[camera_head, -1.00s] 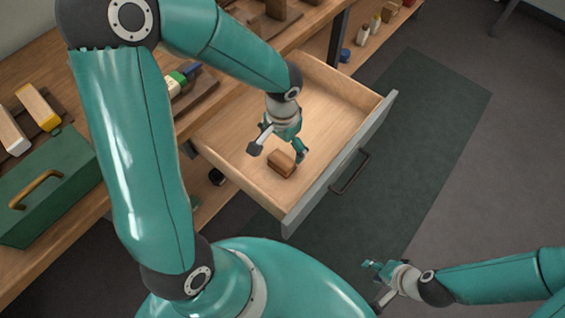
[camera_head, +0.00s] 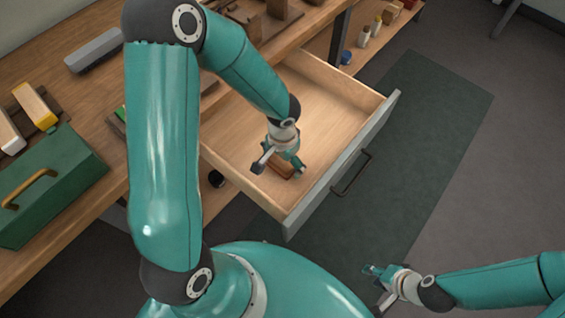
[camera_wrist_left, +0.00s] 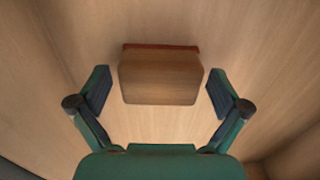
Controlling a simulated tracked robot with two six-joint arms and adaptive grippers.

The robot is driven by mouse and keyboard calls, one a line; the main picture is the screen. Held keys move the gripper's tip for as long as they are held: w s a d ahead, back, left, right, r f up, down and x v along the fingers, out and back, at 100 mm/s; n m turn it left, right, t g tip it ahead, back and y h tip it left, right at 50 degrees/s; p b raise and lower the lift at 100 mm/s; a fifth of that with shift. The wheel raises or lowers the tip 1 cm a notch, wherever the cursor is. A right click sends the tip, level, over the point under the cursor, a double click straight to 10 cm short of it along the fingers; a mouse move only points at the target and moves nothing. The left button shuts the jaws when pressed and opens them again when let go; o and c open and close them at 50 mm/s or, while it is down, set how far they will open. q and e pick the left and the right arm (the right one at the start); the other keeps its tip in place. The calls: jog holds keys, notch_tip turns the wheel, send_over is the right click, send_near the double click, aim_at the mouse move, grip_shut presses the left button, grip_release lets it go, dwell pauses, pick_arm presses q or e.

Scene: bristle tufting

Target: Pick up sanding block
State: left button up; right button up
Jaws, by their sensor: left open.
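The sanding block (camera_head: 281,172) is a small brown wooden block with a reddish edge, lying on the floor of the open drawer (camera_head: 330,110). My left gripper (camera_head: 279,169) is inside the drawer, over the block and partly hiding it in the head view. In the left wrist view the block (camera_wrist_left: 160,76) lies ahead, between the open fingers of the left gripper (camera_wrist_left: 158,93), with a gap on each side. My right gripper (camera_head: 374,286) is at the lower right, away from the drawer; its finger opening is too small to tell.
The drawer's grey front (camera_head: 345,165) and wooden sides surround my left gripper. A green toolbox (camera_head: 50,190) and a grey bar-shaped object (camera_head: 94,50) are on the bench at left. Small bottles (camera_head: 375,27) stand on a shelf at the back. The drawer floor is otherwise clear.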

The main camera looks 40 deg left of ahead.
pick_arm(q)
jog(key=c, duration=1.2)
jog(key=shift+r, duration=0.15)
jog(key=shift+r, duration=0.6)
notch_tip(320, 180, up, 19)
jog(key=p, duration=0.4)
jog(key=shift+f, duration=0.2)
jog(key=o, duration=0.5)
jog(key=c, duration=0.3)
jog(key=shift+c, duration=0.2)
